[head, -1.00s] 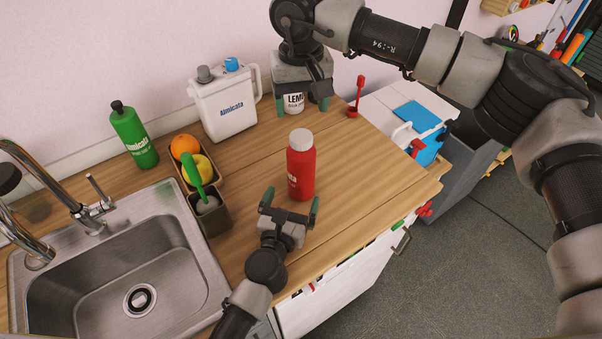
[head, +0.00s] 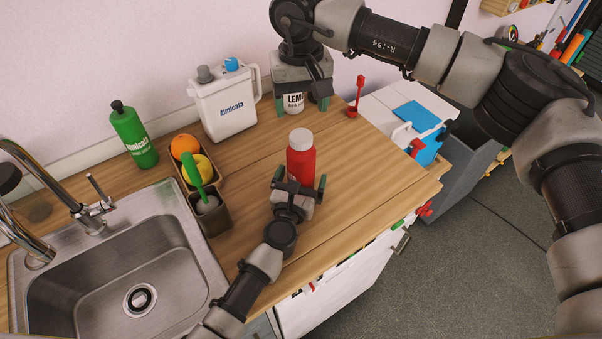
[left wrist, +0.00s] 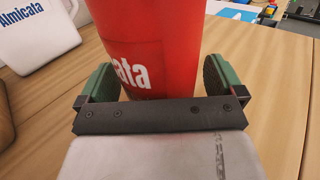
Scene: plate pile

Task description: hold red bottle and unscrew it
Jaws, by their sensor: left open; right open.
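The red bottle (head: 301,161) with a white cap (head: 301,139) stands upright on the wooden counter in the head view. My left gripper (head: 300,180) is open at the bottle's lower part, its two green-padded fingers on either side of it. My right gripper (head: 300,102) is open behind the bottle, pointing down around a white can labelled LEMO (head: 293,103), partly hidden.
A white jug (head: 225,105), a green bottle (head: 133,137) and a tray of fruit (head: 222,217) stand left of the red bottle. The sink (head: 75,285) is at lower left. A red upright object (head: 355,98) stands at the back right. The counter right of the bottle is clear.

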